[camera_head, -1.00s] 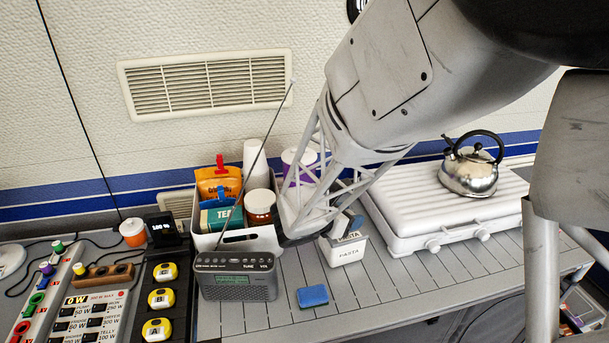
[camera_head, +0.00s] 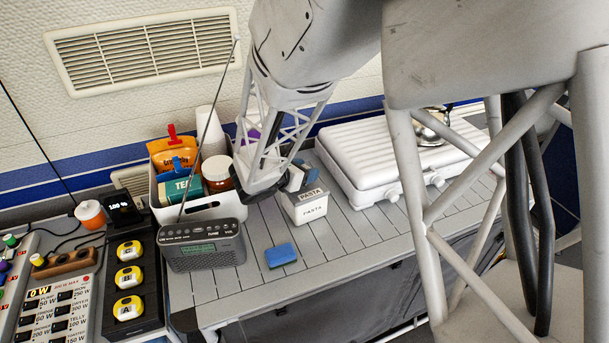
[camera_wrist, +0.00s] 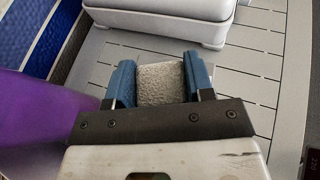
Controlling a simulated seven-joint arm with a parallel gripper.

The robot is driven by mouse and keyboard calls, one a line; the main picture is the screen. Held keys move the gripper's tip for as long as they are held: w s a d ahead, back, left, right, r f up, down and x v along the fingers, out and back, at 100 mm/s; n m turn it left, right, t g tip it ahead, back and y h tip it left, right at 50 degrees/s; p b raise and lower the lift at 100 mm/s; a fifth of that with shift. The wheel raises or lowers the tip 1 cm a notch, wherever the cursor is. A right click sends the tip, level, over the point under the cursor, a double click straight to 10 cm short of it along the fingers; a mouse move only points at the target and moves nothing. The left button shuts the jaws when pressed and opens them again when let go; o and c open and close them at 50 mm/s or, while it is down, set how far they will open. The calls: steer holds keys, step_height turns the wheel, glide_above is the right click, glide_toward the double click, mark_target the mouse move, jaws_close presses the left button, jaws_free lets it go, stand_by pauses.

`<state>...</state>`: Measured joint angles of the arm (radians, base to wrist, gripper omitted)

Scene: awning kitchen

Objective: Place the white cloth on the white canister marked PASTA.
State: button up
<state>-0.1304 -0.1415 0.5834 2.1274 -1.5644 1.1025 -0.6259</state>
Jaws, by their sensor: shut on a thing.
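The white canister marked PASTA (camera_head: 306,211) stands upright on the slatted table in the head view, with PASTA also written along its grey top edge. My gripper (camera_head: 302,176) is close behind and above it. I cannot tell whether they touch. In the wrist view, my gripper's blue fingers (camera_wrist: 160,82) are shut on the white cloth (camera_wrist: 161,84), which looks pale grey and textured between them. The cloth is mostly hidden behind the fingers in the head view. The canister does not show clearly in the wrist view.
A white ribbed case (camera_head: 372,160) lies just right of the canister. A white bin (camera_head: 200,212) with packets and a jar, a grey radio (camera_head: 203,248) with a long antenna, and a blue sponge (camera_head: 281,255) are left and in front. Slatted table is clear right of the sponge.

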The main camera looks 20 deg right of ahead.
steer(key=shift+f, duration=0.9)
steer(key=shift+f, duration=0.2)
steer(key=o, duration=0.9)
steer(key=shift+r, duration=0.2)
steer(key=shift+v, duration=6)
